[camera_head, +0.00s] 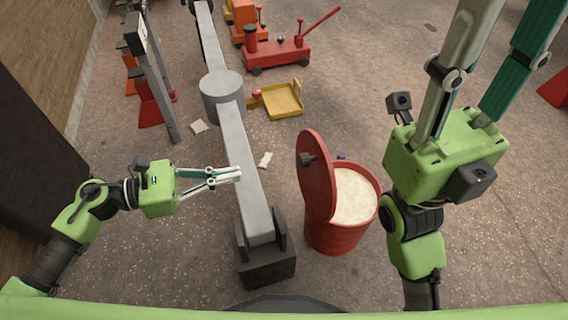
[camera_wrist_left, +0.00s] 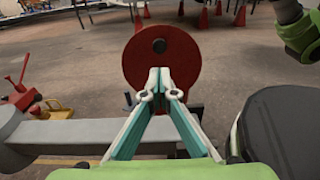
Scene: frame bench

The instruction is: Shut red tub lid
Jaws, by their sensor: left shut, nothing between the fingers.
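The red tub (camera_head: 337,238) stands on the floor right of the grey beam and is filled with pale material. Its round red lid (camera_head: 317,185) stands up on edge at the tub's left rim, open, with a dark knob (camera_head: 307,159) facing left. My left gripper (camera_head: 238,174) is shut and empty, over the beam and left of the lid, apart from it. In the left wrist view the lid (camera_wrist_left: 182,60) faces me beyond the closed fingertips (camera_wrist_left: 160,72). My right gripper (camera_head: 490,55) points up with its fingers apart, right of the tub; its tips are out of view.
The long grey beam (camera_head: 243,165) runs between my left arm and the tub, ending in a dark block (camera_head: 266,268). A yellow tray (camera_head: 283,100) and a red jack (camera_head: 278,54) lie farther back. Floor behind the tub is mostly clear.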

